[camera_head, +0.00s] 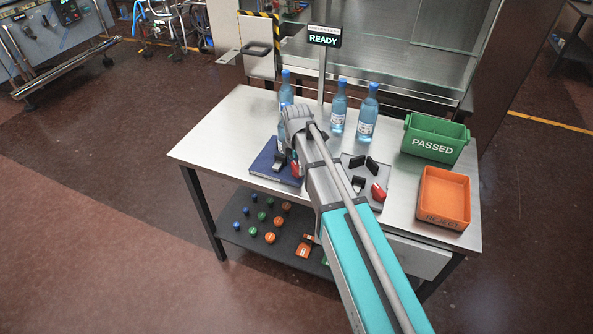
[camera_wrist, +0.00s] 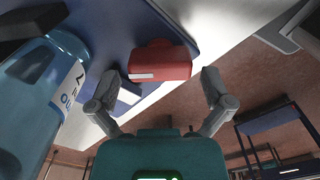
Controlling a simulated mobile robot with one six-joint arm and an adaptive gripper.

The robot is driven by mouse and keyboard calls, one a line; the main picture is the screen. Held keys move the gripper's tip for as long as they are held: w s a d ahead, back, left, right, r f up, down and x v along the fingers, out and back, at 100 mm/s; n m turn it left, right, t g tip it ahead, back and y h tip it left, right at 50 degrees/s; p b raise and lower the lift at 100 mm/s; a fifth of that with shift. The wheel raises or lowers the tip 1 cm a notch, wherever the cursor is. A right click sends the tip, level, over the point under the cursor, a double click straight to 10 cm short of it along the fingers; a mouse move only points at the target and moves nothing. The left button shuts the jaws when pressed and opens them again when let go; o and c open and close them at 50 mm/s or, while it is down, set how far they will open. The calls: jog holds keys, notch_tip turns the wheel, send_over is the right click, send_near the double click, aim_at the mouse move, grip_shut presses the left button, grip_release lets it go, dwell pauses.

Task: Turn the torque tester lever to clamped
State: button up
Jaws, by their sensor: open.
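A blue-based fixture (camera_head: 262,165) with black jaws lies at the left of the steel table. Its red lever (camera_wrist: 160,61) shows in the wrist view, with a white mark on it. A similar grey-based fixture (camera_head: 352,163) with black jaws and a red lever (camera_head: 378,192) lies to the right of my arm. I cannot tell from labels which one is the torque tester. My gripper (camera_wrist: 161,78) is open, its fingertips on either side of the blue fixture's red lever, with no clear contact visible. In the head view my arm largely hides the gripper and that lever.
Blue bottles (camera_head: 338,108) stand at the back of the table, and one bottle (camera_wrist: 40,100) is close at left in the wrist view. A green PASSED bin (camera_head: 434,143) and an orange tray (camera_head: 443,198) stand at right. A sign (camera_head: 324,37) reads READY.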

jog(key=shift+f, duration=0.4)
jog(key=shift+c, duration=0.3)
jog(key=c, duration=0.9)
